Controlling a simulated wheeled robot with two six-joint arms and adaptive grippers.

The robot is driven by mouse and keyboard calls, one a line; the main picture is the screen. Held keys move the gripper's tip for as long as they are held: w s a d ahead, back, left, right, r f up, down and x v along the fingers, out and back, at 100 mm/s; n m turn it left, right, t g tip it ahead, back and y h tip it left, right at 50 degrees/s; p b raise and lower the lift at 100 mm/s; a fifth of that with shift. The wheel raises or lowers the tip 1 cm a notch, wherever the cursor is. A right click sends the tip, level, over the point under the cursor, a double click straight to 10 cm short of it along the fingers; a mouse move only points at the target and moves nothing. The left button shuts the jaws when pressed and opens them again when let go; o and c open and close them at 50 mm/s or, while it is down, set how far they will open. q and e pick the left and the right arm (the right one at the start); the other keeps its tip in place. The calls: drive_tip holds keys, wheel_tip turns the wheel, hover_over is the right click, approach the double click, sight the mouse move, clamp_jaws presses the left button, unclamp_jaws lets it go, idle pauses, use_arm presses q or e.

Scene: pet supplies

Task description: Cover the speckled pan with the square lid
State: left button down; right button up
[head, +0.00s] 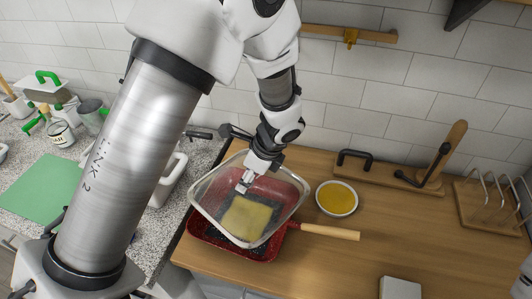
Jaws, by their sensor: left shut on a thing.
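The square lid (283,188) is see-through with a pale rim. My left gripper (244,185) is shut on the lid near its middle and holds it over the pan. The speckled pan (232,251) is red outside with a dark speckled inside and a wooden handle (328,231) pointing right. A yellow square piece (248,217) shows in the pan through the lid. The lid looks tilted and set toward the back of the pan, and the pan's front edge shows below it. I cannot tell whether they touch. My right gripper is not in view.
A bowl of yellow contents (337,198) stands right of the lid. A wooden stand with black hooks (396,176) and a rack (487,200) stand at the back right. A white block (400,288) lies at the front. The wooden counter between is clear.

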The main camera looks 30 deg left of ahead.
sight(240, 194)
use_arm(q)
drive_tip(key=s+b, duration=0.1)
drive_tip(key=s, duration=0.2)
drive_tip(key=shift+s+f+b, duration=0.2)
drive_tip(key=shift+s+b, duration=0.2)
drive_tip(key=shift+w+f+b, duration=0.15)
drive_tip(key=shift+f+b, duration=0.65)
drive_tip(key=shift+f, duration=0.1)
drive_tip(key=shift+w+f, duration=0.75)
drive_tip(key=shift+w, duration=0.1)
drive_tip(key=shift+s+r, duration=0.3)
drive_tip(key=shift+s, duration=0.3)
drive_tip(key=shift+w+f, duration=0.2)
drive_tip(key=shift+w, duration=0.2)
drive_tip(key=shift+s+r, duration=0.2)
drive_tip(key=shift+s, duration=0.1)
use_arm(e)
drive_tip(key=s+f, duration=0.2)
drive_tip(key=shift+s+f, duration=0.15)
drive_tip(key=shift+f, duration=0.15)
use_arm(q)
drive_tip(key=shift+w+f, duration=0.1)
drive_tip(key=shift+w, duration=0.05)
drive_tip(key=shift+p, duration=0.35)
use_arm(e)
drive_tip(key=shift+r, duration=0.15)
